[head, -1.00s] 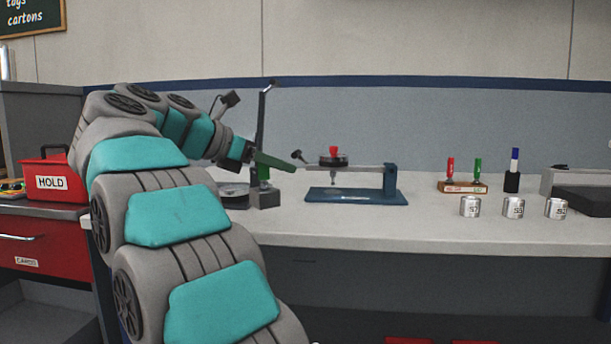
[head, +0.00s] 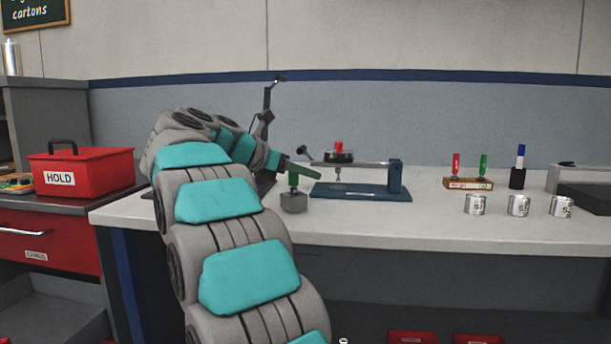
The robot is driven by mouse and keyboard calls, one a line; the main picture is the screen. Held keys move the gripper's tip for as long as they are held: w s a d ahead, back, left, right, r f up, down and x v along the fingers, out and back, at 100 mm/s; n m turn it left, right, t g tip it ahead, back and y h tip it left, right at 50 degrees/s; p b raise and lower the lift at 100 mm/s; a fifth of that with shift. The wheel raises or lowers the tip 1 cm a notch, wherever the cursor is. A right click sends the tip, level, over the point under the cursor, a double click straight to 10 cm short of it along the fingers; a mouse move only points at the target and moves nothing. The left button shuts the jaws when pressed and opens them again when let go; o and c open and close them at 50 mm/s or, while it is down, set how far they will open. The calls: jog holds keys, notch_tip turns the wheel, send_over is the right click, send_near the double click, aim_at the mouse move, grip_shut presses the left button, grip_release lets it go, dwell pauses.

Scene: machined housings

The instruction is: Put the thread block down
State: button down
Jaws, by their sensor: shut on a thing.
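The thread block seems to be the small grey block (head: 294,201) in the head view, with a narrow green part on top. It is upright over the bench's left part, in front of the dark stand. My gripper (head: 303,172), with a green end, reaches in from the left and is shut on the block's top. The fingertips are too small to tell apart from the block's green part. I cannot tell whether the block's underside touches the bench or hangs just above it.
The bench (head: 400,232) is clear in front of the block. Close by on the right is a blue-based fixture (head: 362,192) with a red-topped dial. Behind is a dark stand (head: 267,105). Farther right are a gauge rack (head: 468,184) and several metal cups. A red HOLD box (head: 85,172) is left.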

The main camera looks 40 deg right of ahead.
jog(key=shift+f, duration=0.25)
jog(key=shift+f, duration=0.15)
jog(key=c, duration=0.7)
grip_release()
jog(key=v, duration=1.2)
jog(key=shift+b, duration=0.4)
